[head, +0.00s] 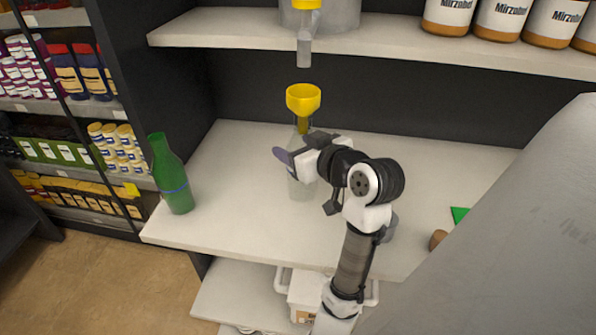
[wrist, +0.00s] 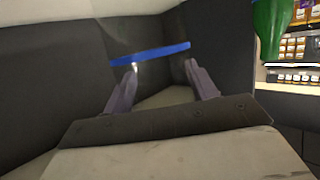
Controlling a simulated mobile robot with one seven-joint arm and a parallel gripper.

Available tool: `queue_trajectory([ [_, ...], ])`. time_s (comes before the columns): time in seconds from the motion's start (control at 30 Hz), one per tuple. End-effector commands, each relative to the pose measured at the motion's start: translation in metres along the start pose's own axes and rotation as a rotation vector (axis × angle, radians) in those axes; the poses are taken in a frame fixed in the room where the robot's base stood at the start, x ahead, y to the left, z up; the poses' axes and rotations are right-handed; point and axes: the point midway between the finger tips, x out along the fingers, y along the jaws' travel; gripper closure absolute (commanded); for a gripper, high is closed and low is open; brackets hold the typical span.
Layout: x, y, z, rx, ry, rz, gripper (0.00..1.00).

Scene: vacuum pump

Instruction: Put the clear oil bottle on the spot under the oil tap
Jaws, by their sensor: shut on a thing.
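The clear oil bottle (head: 301,190) is upright over the white counter in the head view, partly hidden behind my gripper. A yellow funnel (head: 303,98) sits at its top. My gripper (head: 290,158) is shut on the bottle's body. In the wrist view, the bottle's blue band (wrist: 150,53) crosses just beyond my two fingers (wrist: 161,70); its clear walls are hard to make out. The oil tap (head: 304,45), a clear spout with a yellow top, hangs above the funnel. I cannot tell whether the bottle's base touches the counter.
A green bottle (head: 170,175) with a blue band stands at the counter's left edge; it also shows in the wrist view (wrist: 271,28). White tubs (head: 500,15) stand on the upper shelf (head: 400,42). A brown thing (head: 438,239) and a green thing (head: 459,214) lie at the right.

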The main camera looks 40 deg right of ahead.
Motion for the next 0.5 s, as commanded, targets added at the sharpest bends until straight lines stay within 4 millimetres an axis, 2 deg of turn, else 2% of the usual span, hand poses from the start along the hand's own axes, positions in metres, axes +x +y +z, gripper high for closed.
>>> queue_trajectory([
  [0.03,0.002,0.000,0.007,-0.002,0.003,0.001,0.74],
  [0.17,0.003,0.000,0.012,-0.002,0.004,0.002,0.74],
  [0.4,0.012,0.000,0.041,0.000,0.003,0.001,0.74],
  [0.5,0.014,0.000,0.046,-0.001,0.003,0.001,0.74],
])
